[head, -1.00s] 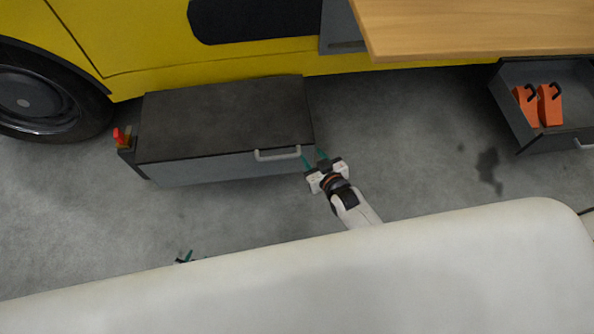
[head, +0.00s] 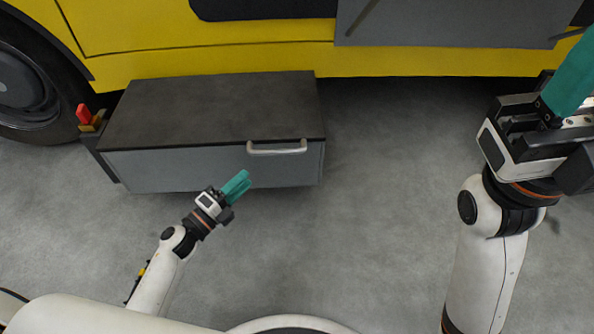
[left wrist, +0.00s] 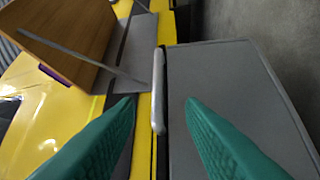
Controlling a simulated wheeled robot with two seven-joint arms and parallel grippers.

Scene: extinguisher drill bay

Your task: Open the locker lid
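The grey locker (head: 215,168) has a dark lid (head: 215,108) that lies flat and shut. A pale bar handle (head: 277,149) sits along the front edge, right of the middle. My left gripper (head: 238,186) is in front of the locker, just below and left of the handle in the head view. In the left wrist view its green fingers (left wrist: 160,103) are spread apart. The handle (left wrist: 158,90) shows between them, ahead of the tips, with no visible grip on it. My right gripper (head: 572,80) is raised at the right edge, its fingertips partly cut off.
A yellow vehicle (head: 250,62) stands right behind the locker, with a wheel (head: 30,85) at the left. A small red-topped item (head: 84,114) is at the locker's left end. Grey floor (head: 385,190) is clear between the locker and my right arm.

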